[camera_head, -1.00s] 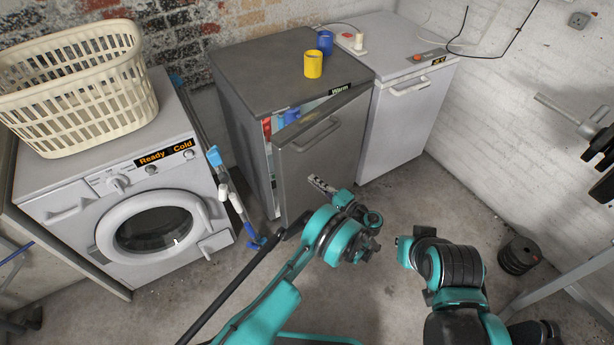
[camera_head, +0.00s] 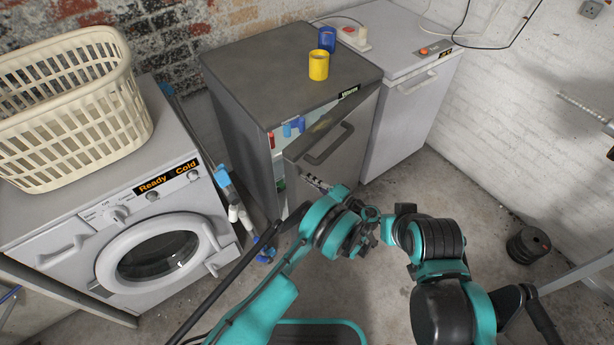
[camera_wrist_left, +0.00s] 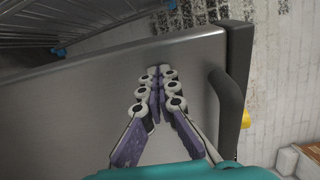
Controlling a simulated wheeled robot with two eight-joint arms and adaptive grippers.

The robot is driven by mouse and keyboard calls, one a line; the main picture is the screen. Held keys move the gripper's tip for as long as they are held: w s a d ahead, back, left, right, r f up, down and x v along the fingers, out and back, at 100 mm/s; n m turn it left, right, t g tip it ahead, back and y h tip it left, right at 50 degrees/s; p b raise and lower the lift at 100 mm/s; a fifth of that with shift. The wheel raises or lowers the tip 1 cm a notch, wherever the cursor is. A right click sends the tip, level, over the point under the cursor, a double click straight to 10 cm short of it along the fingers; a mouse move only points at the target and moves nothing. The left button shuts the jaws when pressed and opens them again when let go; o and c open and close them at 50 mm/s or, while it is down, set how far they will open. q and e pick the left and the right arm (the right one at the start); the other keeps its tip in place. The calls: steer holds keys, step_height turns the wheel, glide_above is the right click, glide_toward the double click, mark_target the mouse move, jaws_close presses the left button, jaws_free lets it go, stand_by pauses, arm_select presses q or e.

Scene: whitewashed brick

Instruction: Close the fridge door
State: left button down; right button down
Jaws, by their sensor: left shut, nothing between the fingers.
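The dark grey fridge (camera_head: 232,123) stands between the washing machine and a white appliance. Its door (camera_head: 318,168) is ajar, swung out at its left edge, with coloured items showing in the gap. The door's dark bar handle (camera_head: 328,143) is on its upper front. My left gripper (camera_head: 314,181) is shut and empty, at the door's front below the handle. In the left wrist view the closed fingertips (camera_wrist_left: 160,72) lie over the door face (camera_wrist_left: 90,95), left of the handle (camera_wrist_left: 229,95); I cannot tell whether they touch.
A yellow mug (camera_head: 318,65) and a blue mug (camera_head: 327,39) stand on the fridge top. The washing machine (camera_head: 100,235) with a cream basket (camera_head: 70,110) is at left. The white appliance (camera_head: 408,115) adjoins the fridge. Black weight discs (camera_head: 528,245) sit on the floor at right.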

arm_select(q)
steer(key=shift+a, duration=0.1)
steer(key=w+a+m+t+h, duration=0.1)
steer(key=w+a, duration=0.7)
steer(key=shift+a, duration=0.25)
